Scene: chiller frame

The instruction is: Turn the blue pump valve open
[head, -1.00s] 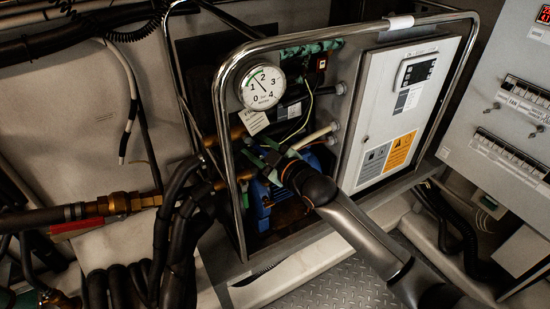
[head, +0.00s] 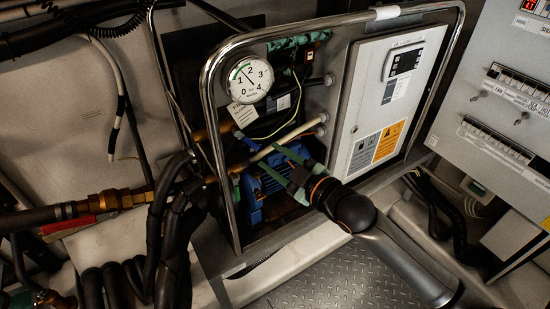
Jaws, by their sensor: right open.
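The blue pump (head: 272,184) sits low inside the chrome-tube frame, left of the white control box. The fingers point up and left, in front of the pump and the pale pipe (head: 290,138). My left gripper is not in view.
A pressure gauge (head: 250,80) with a hanging tag (head: 243,115) is above the pump. The chrome rail (head: 217,150) borders the opening on the left. Black hoses (head: 165,220) crowd the left side. The control box (head: 382,105) stands right; tread-plate floor (head: 325,285) lies below.

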